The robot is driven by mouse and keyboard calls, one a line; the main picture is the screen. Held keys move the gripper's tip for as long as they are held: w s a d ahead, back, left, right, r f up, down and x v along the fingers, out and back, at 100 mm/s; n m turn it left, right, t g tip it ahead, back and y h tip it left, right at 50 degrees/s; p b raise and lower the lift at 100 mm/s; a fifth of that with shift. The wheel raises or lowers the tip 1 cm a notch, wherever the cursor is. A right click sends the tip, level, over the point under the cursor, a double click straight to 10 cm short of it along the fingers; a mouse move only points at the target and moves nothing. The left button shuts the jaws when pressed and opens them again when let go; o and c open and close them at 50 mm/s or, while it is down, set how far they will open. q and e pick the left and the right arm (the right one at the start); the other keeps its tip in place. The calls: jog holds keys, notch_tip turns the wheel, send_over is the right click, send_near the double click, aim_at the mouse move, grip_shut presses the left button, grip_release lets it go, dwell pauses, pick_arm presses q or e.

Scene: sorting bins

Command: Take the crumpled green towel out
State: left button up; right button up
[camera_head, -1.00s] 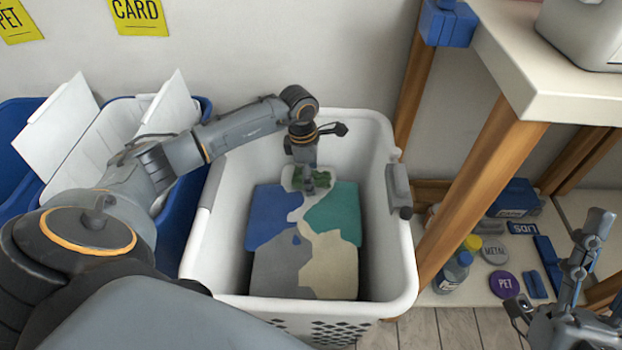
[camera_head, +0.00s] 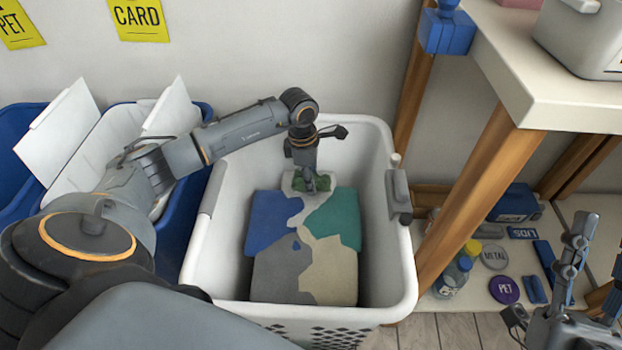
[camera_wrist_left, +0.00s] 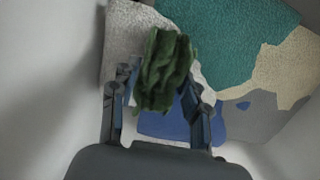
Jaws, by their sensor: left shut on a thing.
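The crumpled green towel (camera_wrist_left: 163,72) is between the fingers of my left gripper (camera_wrist_left: 160,88) in the left wrist view. In the head view the towel (camera_head: 322,184) shows as a small green patch around the fingertips of my left gripper (camera_head: 309,188), which points down inside the white basket (camera_head: 398,262). The gripper is shut on the towel, low over the white patch at the far end of the basket's bottom. My right gripper (camera_head: 573,268) is at the lower right, outside the basket; its jaw state is unclear.
White, blue, teal, grey and beige patches of cloth (camera_head: 333,272) cover the basket bottom. Blue bins (camera_head: 180,232) stand left of the basket. A wooden-legged shelf (camera_head: 475,190) stands close on the right, with bottles and labelled discs on its lower board.

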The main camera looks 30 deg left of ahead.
aim_at(315, 179)
pick_arm(q)
jog(key=r, duration=0.2)
jog(key=d+r+p, duration=0.1)
jog(key=shift+s+r, duration=0.2)
jog(key=shift+r, duration=0.2)
pick_arm(e)
jog(key=w+f+g+h+p, duration=0.25)
jog(key=w+f+g, duration=0.25)
jog(key=f+g, duration=0.5)
pick_arm(q)
jog(key=s+d+r+p, duration=0.2)
jog(key=s+d+r, duration=0.3)
jog(key=d+r, duration=0.4)
jog(key=shift+s+d+r, duration=0.15)
jog(key=shift+s+d, duration=0.2)
jog(key=shift+d, duration=0.85)
pick_arm(e)
jog(key=s+d+f+g+h, duration=0.1)
jog(key=s+d+f+g, duration=0.1)
jog(key=f, duration=0.4)
jog(key=s+d+f+g+h, duration=0.1)
jog(key=s+f+g, duration=0.2)
jog(key=f, duration=0.4)
jog(key=shift+s+d+f+m+g, duration=0.15)
jog(key=shift+s+d+m+g, duration=0.2)
jog(key=shift+s, duration=0.3)
jog(key=shift+h, duration=0.25)
